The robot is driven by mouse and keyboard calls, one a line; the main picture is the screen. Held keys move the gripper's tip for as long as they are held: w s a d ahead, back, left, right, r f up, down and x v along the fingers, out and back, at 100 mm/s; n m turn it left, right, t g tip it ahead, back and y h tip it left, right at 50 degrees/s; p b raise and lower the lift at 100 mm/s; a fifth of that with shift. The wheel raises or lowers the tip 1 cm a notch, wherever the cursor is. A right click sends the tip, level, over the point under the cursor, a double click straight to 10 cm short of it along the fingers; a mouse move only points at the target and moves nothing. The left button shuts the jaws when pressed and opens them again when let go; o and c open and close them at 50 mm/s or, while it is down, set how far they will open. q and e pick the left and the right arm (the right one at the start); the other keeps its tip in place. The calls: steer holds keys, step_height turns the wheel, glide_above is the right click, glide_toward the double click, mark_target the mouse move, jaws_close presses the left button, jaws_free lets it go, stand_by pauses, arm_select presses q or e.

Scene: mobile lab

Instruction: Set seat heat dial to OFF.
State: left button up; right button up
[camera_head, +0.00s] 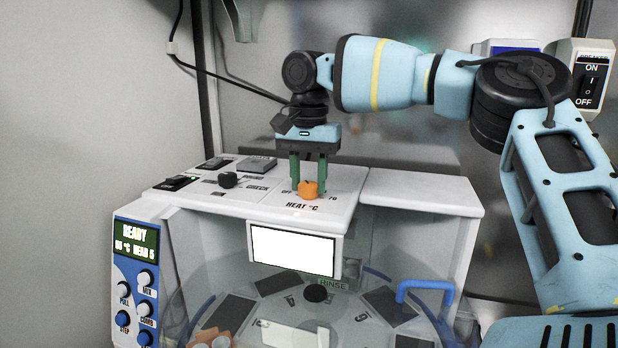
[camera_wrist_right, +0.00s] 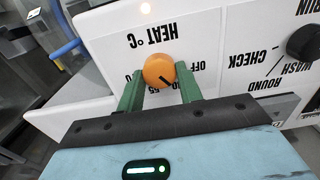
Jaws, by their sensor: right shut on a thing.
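The seat heat dial (camera_head: 308,189) is an orange round knob on the white top panel, above the printed words HEAT °C. OFF is printed to its left and 70 to its right in the head view. My right gripper (camera_head: 308,185) points straight down, with its green fingers shut on the dial from both sides. In the right wrist view the dial (camera_wrist_right: 159,71) sits between the fingertips of the gripper (camera_wrist_right: 160,80). A short dark pointer mark shows on the knob, on the side towards the gripper body. Part of the scale is hidden by the fingers. My left gripper is not in view.
A black WASH knob (camera_head: 228,180) and dark switches (camera_head: 175,183) are on the panel left of the dial. A READY display (camera_head: 136,240) is at the lower left. Below the panel is a clear-walled chamber with a blue handle (camera_head: 425,285). An ON/OFF switch (camera_head: 590,85) is at upper right.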

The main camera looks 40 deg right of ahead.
mark_target(308, 183)
steer(key=n, duration=0.4)
steer(key=shift+n, duration=2.2)
steer(key=o, duration=1)
steer(key=shift+a+r, duration=0.1)
steer(key=shift+r, duration=3.8)
steer(key=shift+f, duration=0.1)
